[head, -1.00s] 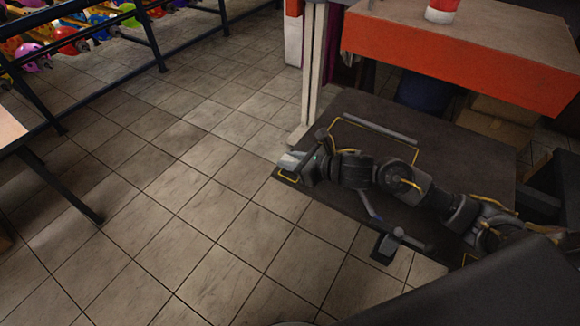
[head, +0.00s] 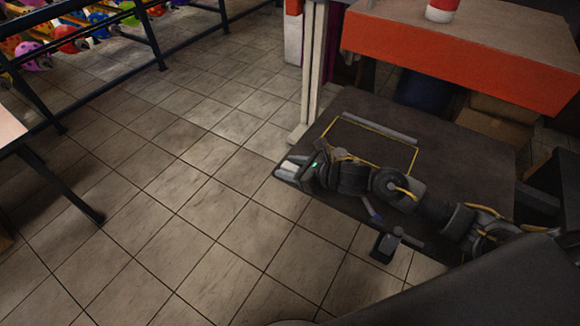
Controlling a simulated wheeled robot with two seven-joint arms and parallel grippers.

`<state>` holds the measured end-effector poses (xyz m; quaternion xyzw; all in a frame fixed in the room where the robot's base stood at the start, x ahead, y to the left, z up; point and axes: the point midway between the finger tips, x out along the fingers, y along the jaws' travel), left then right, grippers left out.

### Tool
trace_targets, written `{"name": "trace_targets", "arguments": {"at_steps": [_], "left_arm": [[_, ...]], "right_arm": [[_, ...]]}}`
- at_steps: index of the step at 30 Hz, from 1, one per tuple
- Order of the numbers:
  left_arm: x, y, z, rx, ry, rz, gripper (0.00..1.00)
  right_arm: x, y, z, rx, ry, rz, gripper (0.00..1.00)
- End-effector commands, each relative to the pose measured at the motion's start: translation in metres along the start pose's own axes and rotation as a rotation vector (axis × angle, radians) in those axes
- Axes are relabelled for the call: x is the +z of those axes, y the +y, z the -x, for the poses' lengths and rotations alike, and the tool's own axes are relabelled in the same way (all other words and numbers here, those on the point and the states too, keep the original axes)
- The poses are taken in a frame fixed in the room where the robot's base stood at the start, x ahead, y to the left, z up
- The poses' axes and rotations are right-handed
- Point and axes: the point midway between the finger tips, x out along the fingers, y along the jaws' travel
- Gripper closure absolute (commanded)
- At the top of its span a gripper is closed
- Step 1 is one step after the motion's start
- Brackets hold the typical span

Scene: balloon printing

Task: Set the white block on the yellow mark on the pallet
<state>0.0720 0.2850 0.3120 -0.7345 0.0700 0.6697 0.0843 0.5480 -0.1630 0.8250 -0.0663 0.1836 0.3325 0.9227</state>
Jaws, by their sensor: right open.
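The dark pallet (head: 470,155) lies low at the right, under the orange-edged table. A thin yellow outline (head: 415,160) is marked on it; part of it is hidden behind my right arm. My right gripper (head: 288,167) is over the pallet's left corner, with its fingers pointing left. Its jaws are open. A small white block (head: 290,166) shows between the fingertips; whether it touches them or rests on the pallet I cannot tell. My left gripper is not in view.
A table with an orange edge (head: 450,62) stands over the pallet's back, carrying a red and white object (head: 441,10). A pale post (head: 312,75) rises beside the pallet. A grey bar (head: 380,128) lies on the pallet. Tiled floor at left is clear.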

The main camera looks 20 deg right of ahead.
Motion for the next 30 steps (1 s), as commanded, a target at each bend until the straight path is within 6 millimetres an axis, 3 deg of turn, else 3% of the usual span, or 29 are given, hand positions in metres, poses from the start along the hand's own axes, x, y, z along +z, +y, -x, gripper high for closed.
{"name": "trace_targets", "arguments": {"at_steps": [7, 21, 30], "left_arm": [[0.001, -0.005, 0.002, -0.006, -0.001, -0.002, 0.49], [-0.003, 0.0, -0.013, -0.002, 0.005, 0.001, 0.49], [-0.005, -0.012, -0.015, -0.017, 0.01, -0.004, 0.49]], "right_arm": [[0.001, -0.001, 0.008, -0.001, 0.001, 0.001, 0.53], [0.0, 0.0, 0.1, 0.0, 0.003, 0.003, 0.53], [0.002, 0.0, 0.121, 0.001, 0.0, 0.0, 0.53]]}}
